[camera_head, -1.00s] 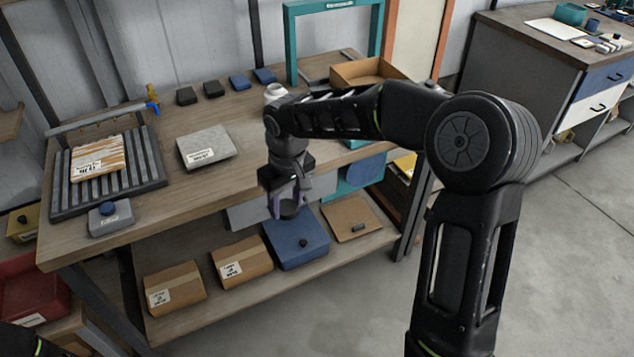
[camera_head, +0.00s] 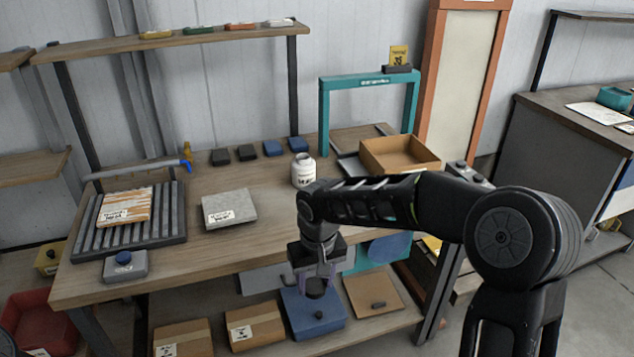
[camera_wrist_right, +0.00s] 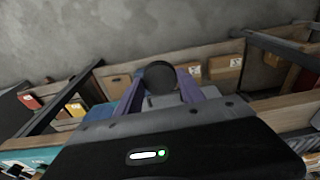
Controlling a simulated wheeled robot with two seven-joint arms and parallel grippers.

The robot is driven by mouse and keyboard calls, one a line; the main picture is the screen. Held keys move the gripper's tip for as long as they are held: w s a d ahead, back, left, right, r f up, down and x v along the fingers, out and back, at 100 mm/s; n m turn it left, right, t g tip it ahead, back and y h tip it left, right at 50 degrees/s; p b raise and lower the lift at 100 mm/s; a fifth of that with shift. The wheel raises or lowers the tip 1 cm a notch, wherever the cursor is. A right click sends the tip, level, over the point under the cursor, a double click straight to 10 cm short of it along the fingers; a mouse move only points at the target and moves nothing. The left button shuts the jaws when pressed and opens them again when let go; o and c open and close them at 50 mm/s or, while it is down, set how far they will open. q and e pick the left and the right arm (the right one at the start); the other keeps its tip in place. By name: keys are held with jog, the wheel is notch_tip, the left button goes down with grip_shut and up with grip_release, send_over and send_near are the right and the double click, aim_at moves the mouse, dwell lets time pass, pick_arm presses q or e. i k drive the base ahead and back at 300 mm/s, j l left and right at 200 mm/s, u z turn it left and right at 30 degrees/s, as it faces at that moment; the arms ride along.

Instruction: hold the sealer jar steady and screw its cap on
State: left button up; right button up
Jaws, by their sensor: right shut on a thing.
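A white sealer jar (camera_head: 304,172) with a dark-printed label stands upright on the workbench, behind my right forearm. Its narrower neck shows at the top with no dark cap on it. My right gripper (camera_head: 317,287) points down in front of the bench's front edge, apart from the jar. It is shut on a dark round cap (camera_wrist_right: 160,75), seen between the two purplish fingers in the right wrist view. In the head view the cap is small and partly hidden by the fingers. My left gripper is out of view.
The bench (camera_head: 270,205) also holds a slatted rack (camera_head: 173,232), a grey slab (camera_head: 229,208), a cardboard box (camera_head: 400,155) and a teal frame (camera_head: 325,115). Boxes and a blue case (camera_head: 312,322) stand on the shelf below. Bench top around the jar is fairly clear.

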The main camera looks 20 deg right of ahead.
aim_at(303, 168)
jog(key=i+l, duration=0.1)
jog(key=l, duration=0.4)
jog(key=i+l, duration=0.1)
jog(key=l, duration=0.4)
jog(key=i+l, duration=0.1)
jog(key=l, duration=0.4)
